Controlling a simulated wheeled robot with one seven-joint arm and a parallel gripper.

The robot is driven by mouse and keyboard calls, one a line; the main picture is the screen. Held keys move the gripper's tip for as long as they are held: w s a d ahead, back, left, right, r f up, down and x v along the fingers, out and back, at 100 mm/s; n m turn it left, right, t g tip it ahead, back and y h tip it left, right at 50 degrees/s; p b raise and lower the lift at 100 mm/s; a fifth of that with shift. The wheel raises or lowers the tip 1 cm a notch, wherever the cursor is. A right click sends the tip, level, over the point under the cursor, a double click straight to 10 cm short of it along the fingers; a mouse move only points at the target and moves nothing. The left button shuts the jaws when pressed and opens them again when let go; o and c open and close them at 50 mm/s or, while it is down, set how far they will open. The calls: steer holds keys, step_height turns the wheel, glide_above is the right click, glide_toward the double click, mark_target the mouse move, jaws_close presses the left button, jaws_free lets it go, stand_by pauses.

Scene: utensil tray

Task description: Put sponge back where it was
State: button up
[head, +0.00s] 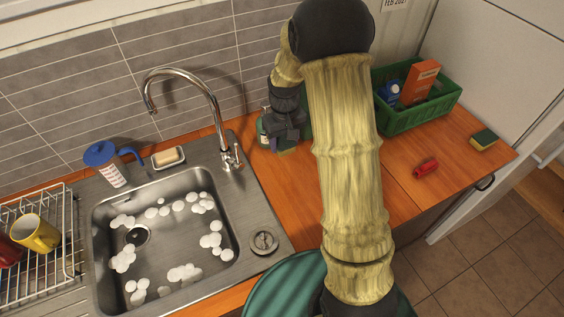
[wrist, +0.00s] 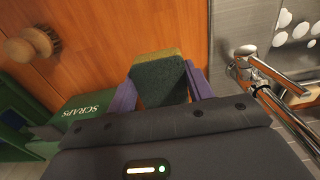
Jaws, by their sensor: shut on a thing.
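A sponge with a dark green scouring side and a yellow edge (wrist: 158,84) is between the two purple fingers of my gripper (wrist: 161,76) in the wrist view. The gripper is shut on it, over the wooden counter. In the head view my gripper (head: 286,138) is behind the sink's right side, right of the tap, and only a yellow sliver of the held sponge (head: 287,151) shows below it. I cannot tell whether the sponge touches the counter. A second green and yellow sponge (head: 484,138) lies at the counter's right end.
The tap (head: 231,155) and sink (head: 165,240) are close left of my gripper. A green SCRAPS container (wrist: 88,108) and a wooden brush (wrist: 30,46) are near it. A green crate (head: 420,119) and a red object (head: 426,168) are on the right counter. My arm hides part of the counter.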

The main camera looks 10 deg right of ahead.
glide_above(284, 169)
step_height(284, 169, down, 4)
steer(key=shift+a+f+p, duration=0.15)
steer(key=shift+f+p, duration=0.1)
steer(key=shift+p, duration=0.2)
steer(key=shift+d+f, duration=0.25)
steer(key=shift+a+f, duration=0.1)
steer(key=shift+f+p, duration=0.45)
steer(key=shift+f, duration=1.5)
steer(key=shift+f, duration=0.15)
steer(key=o, duration=1)
